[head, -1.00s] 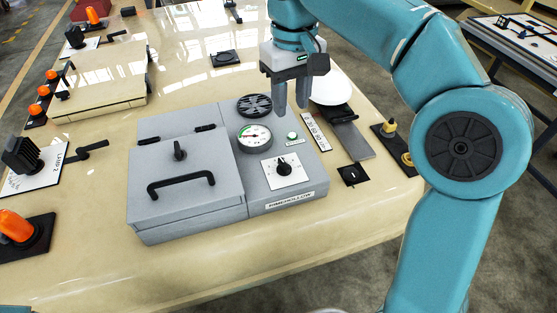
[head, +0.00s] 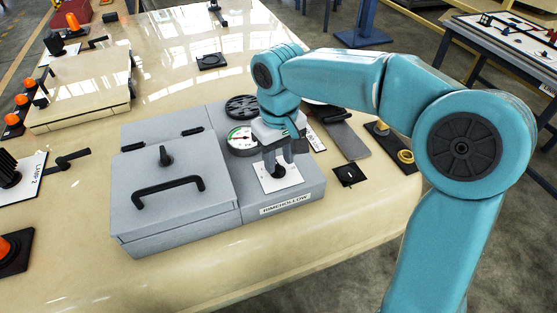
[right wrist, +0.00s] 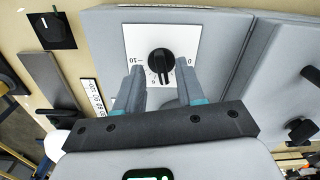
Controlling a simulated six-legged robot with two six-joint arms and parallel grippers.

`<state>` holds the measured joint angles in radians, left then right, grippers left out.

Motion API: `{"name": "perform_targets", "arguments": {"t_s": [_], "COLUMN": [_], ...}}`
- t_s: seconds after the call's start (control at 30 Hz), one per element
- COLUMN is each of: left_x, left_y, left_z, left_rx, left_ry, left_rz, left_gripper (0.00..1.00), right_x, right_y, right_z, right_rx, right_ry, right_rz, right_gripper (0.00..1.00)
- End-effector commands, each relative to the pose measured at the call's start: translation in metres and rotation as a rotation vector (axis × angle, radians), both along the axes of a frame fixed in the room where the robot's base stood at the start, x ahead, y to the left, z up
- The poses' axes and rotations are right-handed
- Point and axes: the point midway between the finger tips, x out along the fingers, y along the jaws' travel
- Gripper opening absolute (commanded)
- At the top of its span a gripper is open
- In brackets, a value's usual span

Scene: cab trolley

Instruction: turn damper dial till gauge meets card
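The black damper dial (right wrist: 162,61) sits on a white scale plate (right wrist: 133,45) on the grey unit. In the head view the right gripper (head: 280,168) hangs over the plate (head: 268,183) and partly hides the dial. The round gauge (head: 241,138) has a white face with a green arc and is partly covered by my wrist. A card with numbers (head: 315,135) stands right of it.
The grey box (head: 175,215) left of the dial has a black handle (head: 168,192) and knob. A round black vent (head: 242,106) is behind the gauge. A black square (head: 348,175) and grey plate lie right.

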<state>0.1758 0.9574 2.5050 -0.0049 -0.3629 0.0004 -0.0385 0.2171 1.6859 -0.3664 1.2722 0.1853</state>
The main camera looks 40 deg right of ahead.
Motion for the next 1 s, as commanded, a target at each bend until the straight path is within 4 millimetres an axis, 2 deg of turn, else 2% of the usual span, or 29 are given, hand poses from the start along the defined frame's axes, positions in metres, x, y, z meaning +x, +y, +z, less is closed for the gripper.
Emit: {"name": "perform_targets", "arguments": {"t_s": [0.13,0.4,0.43,0.53,0.57,0.77,1.0], "left_x": [0.0002,0.0001,0.0001,0.0002,0.0002,0.0002,0.0001], "left_y": [0.0001,0.0,0.0,0.0001,0.0001,0.0001,0.0001], "left_z": [-0.0008,-0.0006,-0.0006,-0.0008,-0.0008,-0.0004,0.0002], "left_rx": [0.0,0.0,0.0,0.0,0.0,0.0,0.0], "left_ry": [0.0,0.0,0.0,0.0,0.0,0.0,0.0], "left_rz": [0.0,0.0,0.0,0.0,0.0,0.0,0.0], "left_gripper": [0.7,0.7,0.7,0.7,0.7,0.7,0.7], "right_x": [0.0008,0.0018,0.0018,0.0018,0.0018,0.0019,0.0018], "right_y": [-0.0002,-0.0001,-0.0001,-0.0001,0.0,0.0001,0.0], "right_z": [-0.0115,-0.0132,-0.0132,-0.0131,-0.0131,-0.0128,-0.0127], "right_rx": [-0.001,0.0,0.0,0.0,0.0,0.0,0.001], "right_ry": [0.001,0.0,0.0,0.0,0.0,0.0,0.001], "right_rz": [-0.001,0.0,0.0,0.0,0.0,-0.023,-0.298], "right_gripper": [0.38,0.38,0.35,0.03,0.0,0.0,0.0]}}
